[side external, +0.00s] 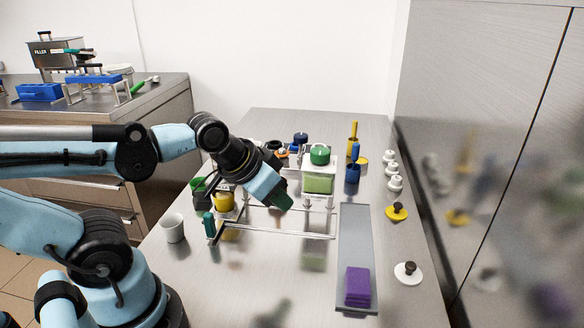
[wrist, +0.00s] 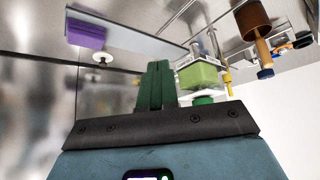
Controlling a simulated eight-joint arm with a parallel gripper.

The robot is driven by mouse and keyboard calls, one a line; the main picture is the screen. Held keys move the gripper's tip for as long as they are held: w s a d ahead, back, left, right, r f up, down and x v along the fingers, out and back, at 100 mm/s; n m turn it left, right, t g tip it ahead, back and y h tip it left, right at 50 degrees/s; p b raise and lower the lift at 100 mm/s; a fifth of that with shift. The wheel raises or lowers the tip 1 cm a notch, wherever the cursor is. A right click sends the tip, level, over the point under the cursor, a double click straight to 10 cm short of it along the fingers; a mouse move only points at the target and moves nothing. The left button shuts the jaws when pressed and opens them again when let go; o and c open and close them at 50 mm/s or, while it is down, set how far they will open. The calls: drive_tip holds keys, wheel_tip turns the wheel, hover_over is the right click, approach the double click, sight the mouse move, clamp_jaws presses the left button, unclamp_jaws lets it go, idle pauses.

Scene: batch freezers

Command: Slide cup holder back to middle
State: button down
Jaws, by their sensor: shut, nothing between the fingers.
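My gripper (side external: 284,202) has green fingers and is shut and empty. In the wrist view the closed fingers (wrist: 155,82) point up beside the green cup (wrist: 203,77). I cannot tell whether the gripper touches the holder or rails. My gripper hides part of the frame.
A grey tray (side external: 356,232) with a purple block (side external: 358,284) lies at right. White cup (side external: 174,228) and yellow cup (side external: 224,202) stand at left. Yellow (side external: 397,211) and white (side external: 408,271) knobbed discs lie near the right wall. The front table is mostly clear.

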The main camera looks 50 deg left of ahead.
drive_tip(key=c, duration=1.7)
unclamp_jaws()
drive_tip(key=shift+o, duration=1.1)
drive_tip(key=shift+a, duration=0.4)
drive_tip(key=o, duration=0.5)
drive_tip(key=s+a+n+g, duration=0.1)
drive_tip(key=a, duration=0.1)
drive_tip(key=a+n+g, duration=0.1)
drive_tip(key=a, duration=0.1)
drive_tip(key=s+a+n+g+y, duration=0.1)
drive_tip(key=a+n, duration=0.1)
drive_tip(key=a, duration=0.1)
drive_tip(key=shift+s+f, duration=0.1)
drive_tip(key=shift+s, duration=0.2)
drive_tip(key=n+g, duration=0.4)
hover_over(208, 215)
drive_tip(key=shift+w+d+r+h, duration=0.2)
drive_tip(key=shift+w+r+h, duration=0.15)
drive_tip(key=shift+w+h, duration=0.05)
drive_tip(key=shift+s+a+n, duration=0.3)
drive_tip(key=shift+s+n, duration=0.1)
drive_tip(key=shift+n, duration=0.1)
drive_tip(key=shift+f, duration=5.95)
drive_tip(key=shift+c, duration=0.3)
